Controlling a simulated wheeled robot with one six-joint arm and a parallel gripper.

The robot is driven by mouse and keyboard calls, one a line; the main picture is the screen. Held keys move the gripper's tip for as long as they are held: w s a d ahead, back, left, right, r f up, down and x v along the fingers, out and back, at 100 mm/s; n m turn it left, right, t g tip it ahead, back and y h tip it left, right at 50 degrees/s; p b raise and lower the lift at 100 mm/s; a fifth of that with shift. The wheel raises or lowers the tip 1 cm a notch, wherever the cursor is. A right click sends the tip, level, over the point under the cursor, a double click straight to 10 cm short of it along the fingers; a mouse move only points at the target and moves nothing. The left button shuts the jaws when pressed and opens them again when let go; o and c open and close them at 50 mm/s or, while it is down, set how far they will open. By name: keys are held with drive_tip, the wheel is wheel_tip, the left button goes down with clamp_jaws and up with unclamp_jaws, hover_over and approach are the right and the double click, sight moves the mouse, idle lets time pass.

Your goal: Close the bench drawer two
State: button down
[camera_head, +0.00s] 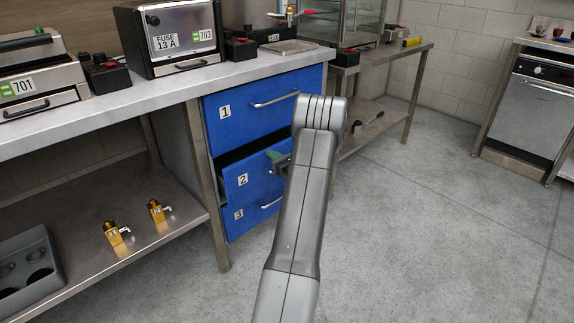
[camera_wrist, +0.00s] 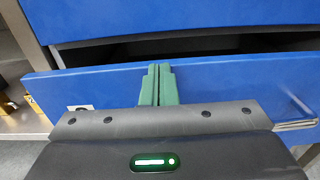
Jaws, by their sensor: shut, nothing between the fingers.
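Bench drawer two (camera_head: 232,188) is a blue drawer front with a white "2" label, below drawer one (camera_head: 230,133). It stands partly open, with a dark gap above its front. In the wrist view its blue front (camera_wrist: 235,88) crosses the picture, with the dark opening behind it and a metal handle (camera_wrist: 296,124) at the right. My gripper (camera_head: 275,157) has green fingers, shut and empty. In the wrist view the fingertips (camera_wrist: 158,70) overlap the upper edge of the front; I cannot tell whether they touch it. My arm hides drawer two's right part in the head view.
Drawer three (camera_head: 235,226) lies below and looks closed. The steel bench top (camera_head: 180,82) carries appliances above. A lower shelf (camera_head: 160,240) at left holds two brass fittings and a grey tray (camera_head: 30,275). Open floor (camera_head: 440,230) lies to the right.

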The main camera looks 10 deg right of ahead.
drive_tip(key=x, duration=0.6)
drive_tip(key=shift+w+a+r, duration=0.2)
drive_tip(key=shift+w, duration=0.15)
drive_tip(key=shift+r, duration=0.15)
drive_tip(key=shift+b, duration=0.3)
drive_tip(key=p+v, duration=0.2)
drive_tip(key=v, duration=1.2)
drive_tip(key=shift+s+f, duration=0.2)
drive_tip(key=shift+f, duration=0.15)
drive_tip(key=b+x, duration=0.2)
drive_tip(key=x, duration=1.2)
